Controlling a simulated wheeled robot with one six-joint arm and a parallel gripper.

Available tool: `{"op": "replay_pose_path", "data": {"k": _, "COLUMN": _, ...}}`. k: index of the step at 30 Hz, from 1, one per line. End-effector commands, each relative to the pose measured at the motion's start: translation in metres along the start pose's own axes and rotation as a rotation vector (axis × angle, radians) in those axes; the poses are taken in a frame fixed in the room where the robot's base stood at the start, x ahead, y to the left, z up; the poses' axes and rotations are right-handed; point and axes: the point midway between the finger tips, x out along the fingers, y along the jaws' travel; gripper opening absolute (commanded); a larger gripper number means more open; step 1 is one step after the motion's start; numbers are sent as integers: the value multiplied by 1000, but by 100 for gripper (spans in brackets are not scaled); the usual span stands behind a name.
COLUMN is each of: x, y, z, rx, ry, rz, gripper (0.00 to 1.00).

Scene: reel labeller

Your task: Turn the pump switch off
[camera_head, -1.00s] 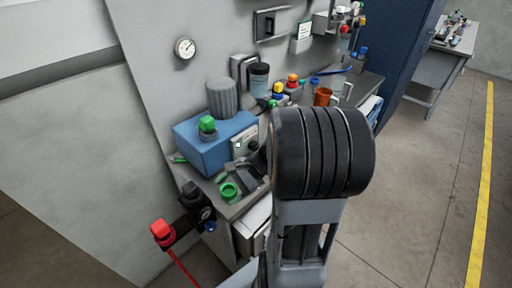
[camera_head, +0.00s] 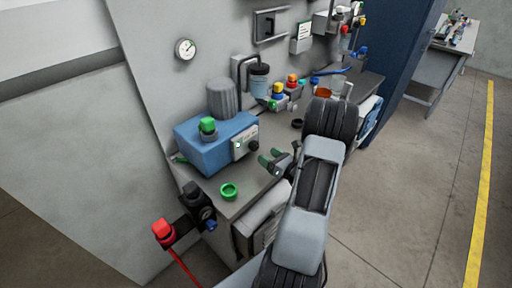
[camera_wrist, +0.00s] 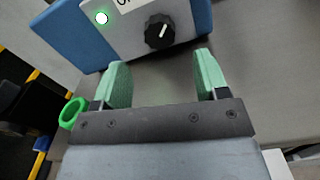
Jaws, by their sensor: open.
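The pump is a blue box (camera_head: 200,153) with a grey motor on the bench. Its light front panel (camera_head: 240,147) carries a black rotary knob (camera_head: 254,145), the switch, with a white pointer mark. The knob also shows in the wrist view (camera_wrist: 159,31), beside a lit green lamp (camera_wrist: 101,18). My gripper (camera_head: 270,159) is open and empty, with green pads, in front of the panel. In the wrist view the knob lies beyond the gap between the fingertips (camera_wrist: 162,68), apart from them. The panel lettering is cut off.
A green ring (camera_head: 229,191) lies on the bench front. A red-handled valve (camera_head: 163,231) juts out at the lower left. The floor to the right is open.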

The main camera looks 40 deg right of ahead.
Motion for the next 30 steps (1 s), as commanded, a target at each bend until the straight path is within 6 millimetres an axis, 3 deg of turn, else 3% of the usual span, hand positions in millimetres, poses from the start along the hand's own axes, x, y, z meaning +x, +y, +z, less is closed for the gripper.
{"op": "replay_pose_path", "data": {"k": 6, "x": 38, "y": 2, "z": 1, "rx": 0, "ry": 2, "rz": 4, "gripper": 67}}
{"op": "replay_pose_path", "data": {"k": 12, "x": 59, "y": 1, "z": 0, "rx": 0, "ry": 2, "rz": 2, "gripper": 67}}
{"op": "replay_pose_path", "data": {"k": 26, "x": 68, "y": 0, "z": 0, "rx": -1, "ry": 1, "rz": 1, "gripper": 67}}
{"op": "replay_pose_path", "data": {"k": 30, "x": 68, "y": 0, "z": 0, "rx": -1, "ry": 2, "rz": 1, "gripper": 56}}
